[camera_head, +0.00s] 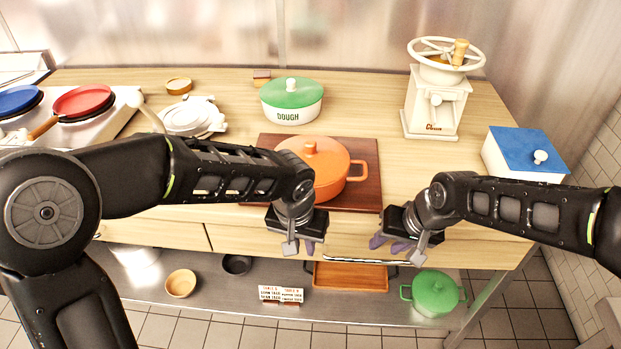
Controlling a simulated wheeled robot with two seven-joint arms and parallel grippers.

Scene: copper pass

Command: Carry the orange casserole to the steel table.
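The orange casserole (328,163) with its lid on stands on a dark red-brown board (367,192) on the wooden counter. Its right handle shows; my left arm covers its left side. My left gripper (301,247) hangs in front of the casserole, over the counter's front edge, apart from it. My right gripper (398,246) is to the right, also in front of the counter edge, and holds nothing that I can see. The fingers of both point down and towards the front, and their gap is hard to make out. I cannot pick out the steel table with certainty.
A green-lidded dough pot (291,105) stands behind the casserole. A white grinder (436,100) and a blue-lidded box (525,152) are to the right. Red and blue pans (83,101) are at left. A lower metal shelf (210,302) holds a green pot (433,293) and bowls.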

